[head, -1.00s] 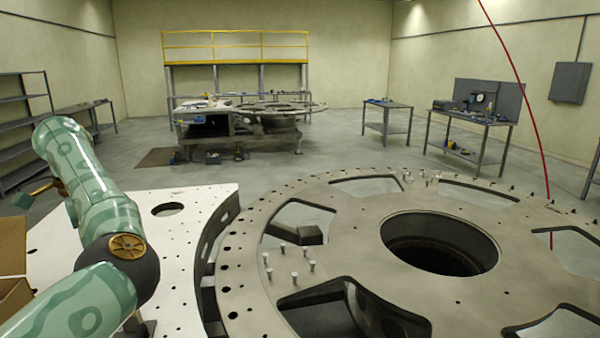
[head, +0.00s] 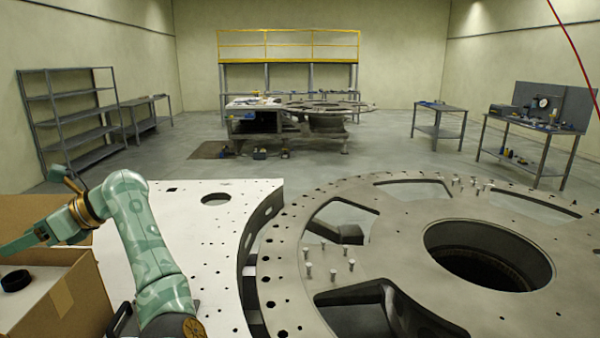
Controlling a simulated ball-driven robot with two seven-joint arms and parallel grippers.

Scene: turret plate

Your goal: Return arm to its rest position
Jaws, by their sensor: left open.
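My left arm, patterned green, rises from the bottom left of the head view and bends at a joint above the white plate. Its forearm reaches to the left, and my left gripper (head: 22,241) is at the left edge, above an open cardboard box (head: 75,300). The gripper is open; I see nothing held in it, though its tips are close to the picture's edge. My right gripper is not in view.
A black round part (head: 15,281) lies in the box. The white perforated plate (head: 225,230) is right of the arm. The large grey turret ring (head: 390,255) with several upright bolts (head: 330,273) fills the right. Grey shelves (head: 75,115) stand far behind.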

